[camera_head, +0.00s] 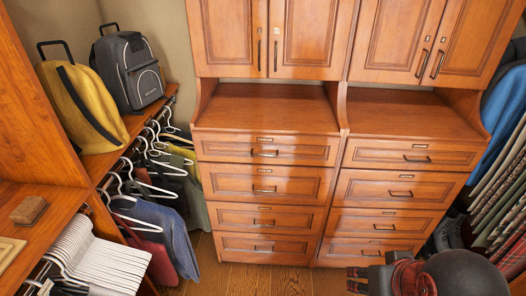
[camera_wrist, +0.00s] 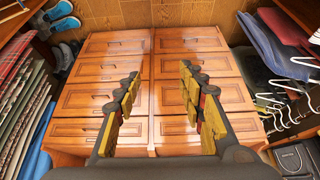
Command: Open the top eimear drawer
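A wooden cabinet has two columns of drawers below a counter in the head view. The top left drawer (camera_head: 265,150) and the top right drawer (camera_head: 412,156) each have a dark bar handle, and both look shut. I cannot tell which one the name eimear means. In the wrist view, the picture is turned over, so the top drawers (camera_wrist: 72,131) lie low in the frame. My gripper (camera_wrist: 159,78) is open and empty, its yellow-padded fingers apart in front of the drawer fronts and not visibly touching a handle. My arm fills the lower right of the head view.
Upper cabinet doors (camera_head: 229,38) are shut above the bare counter (camera_head: 265,108). At left are a yellow bag (camera_head: 80,108), a grey backpack (camera_head: 130,70) and hanging clothes (camera_head: 165,235). Ties (camera_head: 505,190) hang at right. Some wooden floor (camera_head: 235,280) before the drawers is clear.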

